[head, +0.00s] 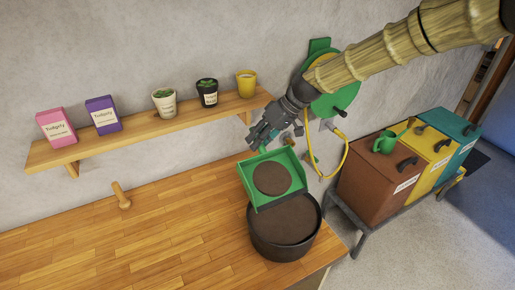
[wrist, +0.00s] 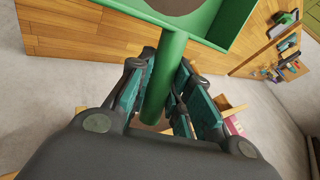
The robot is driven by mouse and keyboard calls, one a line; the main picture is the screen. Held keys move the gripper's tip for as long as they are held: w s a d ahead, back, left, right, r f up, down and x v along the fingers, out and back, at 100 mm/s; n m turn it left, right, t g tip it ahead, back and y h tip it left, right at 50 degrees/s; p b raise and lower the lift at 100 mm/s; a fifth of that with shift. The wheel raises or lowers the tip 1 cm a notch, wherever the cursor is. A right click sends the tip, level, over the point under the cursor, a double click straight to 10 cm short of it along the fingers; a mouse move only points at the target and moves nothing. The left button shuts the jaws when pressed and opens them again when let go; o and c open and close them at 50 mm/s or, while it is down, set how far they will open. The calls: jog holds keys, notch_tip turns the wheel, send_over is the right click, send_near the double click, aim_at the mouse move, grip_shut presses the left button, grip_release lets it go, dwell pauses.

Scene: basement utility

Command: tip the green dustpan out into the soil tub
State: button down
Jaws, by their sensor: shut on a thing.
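The green dustpan (head: 249,184) is held over the back of the soil tub in the head view, its open front edge towards the tub. A round brown patch of soil (head: 272,178) lies in the pan. My gripper (head: 264,145) is shut on the dustpan's handle, which runs between the finger pads in the wrist view (wrist: 163,90). The soil tub (head: 275,248) is a dark round tub at the right end of the wooden bench, with brown soil (head: 290,220) inside. The pan hides the tub's back rim. I cannot tell whether pan and tub touch.
A wall shelf (head: 150,133) behind holds boxes, small pots and a yellow cup. A green hose reel (head: 335,90) with a yellow hose hangs behind my arm. Brown, yellow and teal bins stand right, with a green watering can (head: 384,143) on top. The bench (head: 110,245) is mostly clear at left.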

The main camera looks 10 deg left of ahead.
jog(key=shift+s+d+r+t+y+b, duration=0.25)
jog(key=shift+r+t+y+b, duration=0.05)
jog(key=shift+r+b, duration=0.3)
jog(key=s+d+r+n+t+y+b, duration=0.4)
jog(key=s+b, duration=0.7)
jog(key=b, duration=1.2)
jog(key=shift+s+d+r+t+y, duration=0.3)
jog(key=shift+d+r+t+y, duration=0.8)
jog(key=shift+d+r, duration=1.4)
jog(key=shift+a+r, duration=0.35)
